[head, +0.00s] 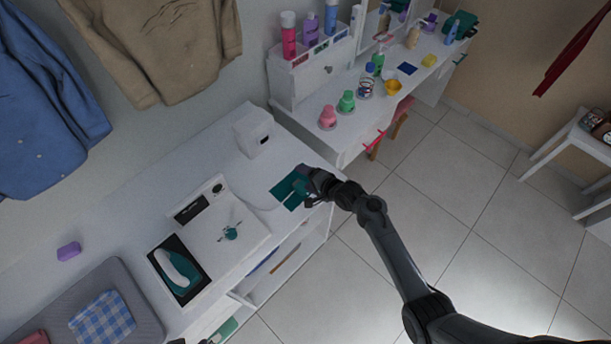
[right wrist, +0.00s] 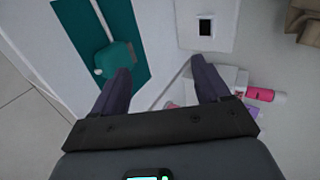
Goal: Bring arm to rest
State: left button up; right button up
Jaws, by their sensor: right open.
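My right arm reaches in from the lower right in the head view. Its gripper (head: 307,182) is over the right end of a dark teal mat (head: 283,190) near the front edge of the white counter. In the right wrist view the two dark fingers of the right gripper (right wrist: 164,72) are spread with nothing between them. The teal mat (right wrist: 75,30) and a teal object (right wrist: 116,58) lie beside the left finger, and that finger partly overlaps the object. I cannot tell whether they touch. My left gripper is not in view.
On the white counter (head: 120,200) are a white box (head: 252,133), a white device (head: 215,220) and a black tray (head: 203,273) with a white-and-teal item. A dressing table (head: 345,140) with bottles stands behind. Tiled floor (head: 460,190) is open at right.

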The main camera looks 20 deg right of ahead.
jog(key=shift+r, duration=0.25)
jog(key=shift+s+d, duration=0.1)
jog(key=s+r+n+g+h, duration=0.1)
jog(key=s+r+n+g, duration=0.3)
jog(key=s, duration=0.8)
jog(key=s+r+n+g+h, duration=0.1)
jog(key=s+r+n+h, duration=0.1)
jog(key=s+n, duration=0.65)
jog(key=s+r+n+g+h, duration=0.1)
jog(key=s+r+n+g, duration=0.2)
jog(key=s, duration=1.1)
notch_tip(320, 180, up, 17)
jog(key=p, duration=1.6)
jog(key=shift+s+d+t, duration=0.15)
jog(key=shift+d+t, duration=0.05)
jog(key=shift+t, duration=0.2)
